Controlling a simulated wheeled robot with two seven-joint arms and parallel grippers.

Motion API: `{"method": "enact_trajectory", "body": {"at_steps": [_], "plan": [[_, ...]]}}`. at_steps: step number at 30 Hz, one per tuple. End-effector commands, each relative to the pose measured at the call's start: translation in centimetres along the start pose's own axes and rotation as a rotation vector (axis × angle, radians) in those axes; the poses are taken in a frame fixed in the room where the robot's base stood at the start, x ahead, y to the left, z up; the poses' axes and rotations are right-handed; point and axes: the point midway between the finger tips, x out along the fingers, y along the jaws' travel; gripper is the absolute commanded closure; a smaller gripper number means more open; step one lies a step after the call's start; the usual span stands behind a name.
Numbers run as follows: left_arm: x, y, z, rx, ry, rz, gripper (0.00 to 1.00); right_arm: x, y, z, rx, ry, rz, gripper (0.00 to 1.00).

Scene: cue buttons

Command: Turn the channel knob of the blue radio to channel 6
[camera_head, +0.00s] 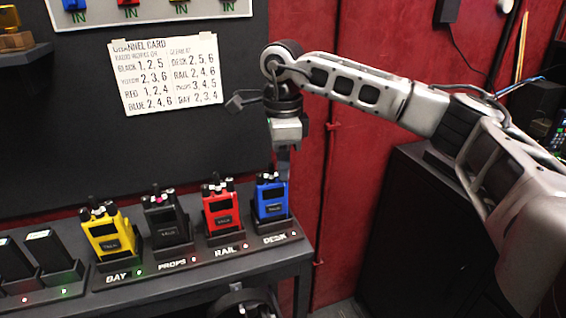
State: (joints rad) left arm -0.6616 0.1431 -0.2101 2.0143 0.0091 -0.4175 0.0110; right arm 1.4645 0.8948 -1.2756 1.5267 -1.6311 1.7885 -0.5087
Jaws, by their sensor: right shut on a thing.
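The blue radio (270,199) stands upright in the cradle labelled DESK, at the right end of the shelf. Its dark knobs and antenna stick up from its top. My right gripper (283,174) points down at the right side of the radio's top and is shut on a knob there. The fingers hide that knob, so I cannot read its channel setting. The channel card (165,73) on the dark board lists blue as 2, 4, 6 and DESK as 2, 5, 6. My left gripper is not in view.
The red radio (220,208) stands close left of the blue one, in RAIL. The black radio (167,222) is in PROPS and the yellow radio (109,236) in BAY, beside a green light. Two black items sit in cradles at far left. A red wall is behind.

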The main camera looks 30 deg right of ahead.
Motion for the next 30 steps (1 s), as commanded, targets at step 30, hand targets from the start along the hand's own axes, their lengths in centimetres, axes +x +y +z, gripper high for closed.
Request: {"method": "enact_trajectory", "body": {"at_steps": [30], "plan": [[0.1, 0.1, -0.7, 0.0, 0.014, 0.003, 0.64, -10.2, 0.0, 0.1, -0.001, -0.002, -0.005, 0.64]]}}
